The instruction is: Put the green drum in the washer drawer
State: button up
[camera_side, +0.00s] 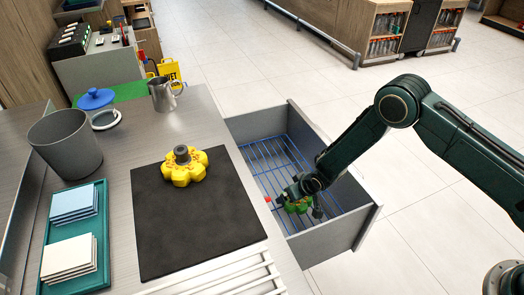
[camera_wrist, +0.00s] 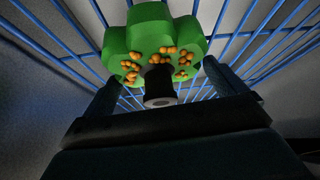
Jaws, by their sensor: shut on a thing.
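The green drum (camera_side: 299,205) is low inside the open washer drawer (camera_side: 361,226), near its front end. My gripper (camera_side: 302,198) reaches down into the drawer at the drum. In the wrist view the green drum (camera_wrist: 150,32) is lobed, with small orange balls in its face and a dark central hub (camera_wrist: 160,84). The fingers of my gripper (camera_wrist: 162,88) stand on either side of the hub and are shut on the drum. The blue wire rack (camera_wrist: 75,60) lies behind the drum. I cannot tell whether the drum touches the rack.
A yellow drum (camera_side: 184,168) with a grey hub stands on a black mat (camera_side: 190,225) on the counter. The blue rack (camera_side: 262,163) in the drawer's back part is bare. A grey bin (camera_side: 66,145), a teal tray (camera_side: 90,275) and a metal pitcher (camera_side: 162,95) stand left.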

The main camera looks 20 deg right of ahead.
jog(key=shift+f, duration=0.15)
jog(key=o, duration=0.6)
jog(key=shift+o, duration=0.2)
jog(key=shift+r, duration=0.2)
jog(key=shift+v, duration=0.8)
jog(key=v, duration=1)
jog(key=shift+r, duration=0.2)
jog(key=shift+s, duration=0.1)
jog(key=shift+r, duration=0.1)
